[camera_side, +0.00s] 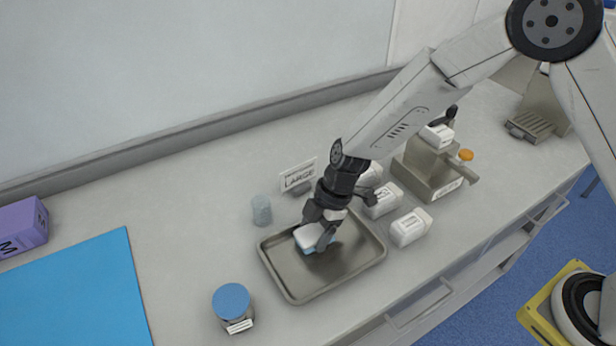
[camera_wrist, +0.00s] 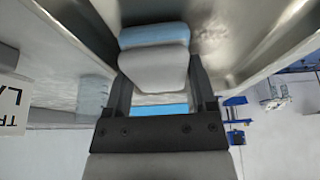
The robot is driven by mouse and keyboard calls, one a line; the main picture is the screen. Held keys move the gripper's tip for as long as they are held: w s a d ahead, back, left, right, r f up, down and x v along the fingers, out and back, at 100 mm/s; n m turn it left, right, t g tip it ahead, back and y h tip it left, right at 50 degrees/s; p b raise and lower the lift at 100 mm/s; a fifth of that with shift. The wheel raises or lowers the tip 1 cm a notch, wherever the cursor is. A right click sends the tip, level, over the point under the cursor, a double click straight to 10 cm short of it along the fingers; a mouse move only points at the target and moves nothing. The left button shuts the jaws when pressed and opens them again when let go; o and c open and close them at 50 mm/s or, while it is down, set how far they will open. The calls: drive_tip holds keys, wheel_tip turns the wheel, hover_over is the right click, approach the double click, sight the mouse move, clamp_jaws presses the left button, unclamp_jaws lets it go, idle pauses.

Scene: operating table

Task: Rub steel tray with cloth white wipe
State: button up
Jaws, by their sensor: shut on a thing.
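The steel tray (camera_side: 350,268) lies on the counter, a shallow grey metal tray with a raised rim. My gripper (camera_side: 322,236) is over the left part of the tray, pointing down. It is shut on the white wipe (camera_side: 309,236), a folded white cloth with a light blue layer under it. The wipe is at the tray floor; the side view does not clearly show whether it touches. In the wrist view the wipe (camera_wrist: 153,70) sits between the two fingers, with the tray's shiny metal (camera_wrist: 235,35) behind it.
A clear cup (camera_side: 262,210) and a "LARGE" sign (camera_side: 298,176) stand behind the tray. White labelled containers (camera_side: 410,227) stand close to its right. A blue-lidded jar (camera_side: 232,303) is at front left. A blue mat (camera_side: 75,295) and purple box (camera_side: 22,226) lie further left.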

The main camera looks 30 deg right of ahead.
sight(329, 270)
drive_tip(key=shift+s+f, duration=0.15)
drive_tip(key=shift+s, duration=1.6)
drive_tip(key=shift+s, duration=1.8)
drive_tip(key=shift+w+a+r, duration=0.1)
drive_tip(key=shift+a+r, duration=0.1)
drive_tip(key=shift+a, duration=0.6)
drive_tip(key=shift+w, duration=0.2)
drive_tip(key=shift+w+f, duration=0.15)
drive_tip(key=shift+w, duration=1.45)
